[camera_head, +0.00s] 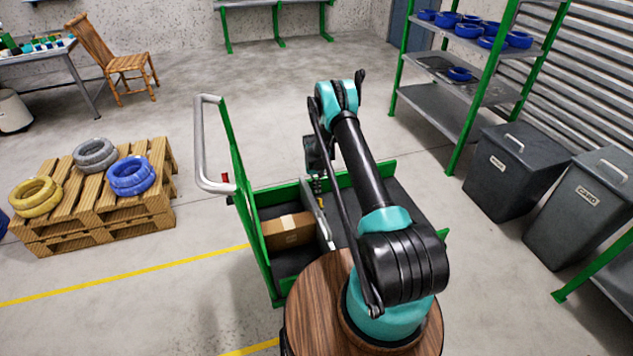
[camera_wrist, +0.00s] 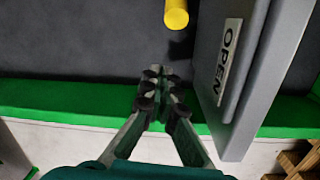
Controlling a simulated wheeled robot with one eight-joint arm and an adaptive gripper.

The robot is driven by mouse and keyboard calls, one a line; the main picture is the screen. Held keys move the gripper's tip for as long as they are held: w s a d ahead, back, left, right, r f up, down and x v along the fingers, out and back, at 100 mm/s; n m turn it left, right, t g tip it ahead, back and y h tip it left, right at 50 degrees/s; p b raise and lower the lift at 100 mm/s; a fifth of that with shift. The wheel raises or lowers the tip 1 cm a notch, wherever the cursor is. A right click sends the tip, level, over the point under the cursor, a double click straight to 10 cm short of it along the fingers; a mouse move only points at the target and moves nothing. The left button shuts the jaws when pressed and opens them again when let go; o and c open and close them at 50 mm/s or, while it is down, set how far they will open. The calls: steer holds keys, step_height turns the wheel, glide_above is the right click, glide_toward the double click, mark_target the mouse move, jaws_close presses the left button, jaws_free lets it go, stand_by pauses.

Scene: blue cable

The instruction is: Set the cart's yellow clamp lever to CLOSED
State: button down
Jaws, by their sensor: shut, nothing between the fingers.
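The yellow clamp lever (camera_wrist: 176,13) shows in the wrist view as a short rounded yellow end at the top edge; the rest of it is out of frame. To its right is a grey panel (camera_wrist: 262,62) with an OPEN label (camera_wrist: 229,60). No CLOSED label is in view. My gripper (camera_wrist: 158,76) is shut and empty, below the lever end in the picture, left of the panel and apart from the lever. In the head view the green cart (camera_head: 262,240) stands under my arm, with the panel (camera_head: 315,215) upright in it.
A cardboard box (camera_head: 288,232) lies in the cart left of the panel. The cart's silver handle (camera_head: 200,145) rises on the left. A pallet (camera_head: 110,215) with tyres stands further left. Grey bins (camera_head: 520,170) and a green shelf (camera_head: 450,105) are on the right.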

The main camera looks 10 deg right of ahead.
steer(key=shift+s+f, duration=0.25)
steer(key=shift+f, duration=0.15)
steer(key=s, duration=0.1)
steer(key=s+r, duration=0.1)
steer(key=s, duration=0.1)
steer(key=shift+s+r, duration=0.15)
steer(key=shift+r, duration=0.15)
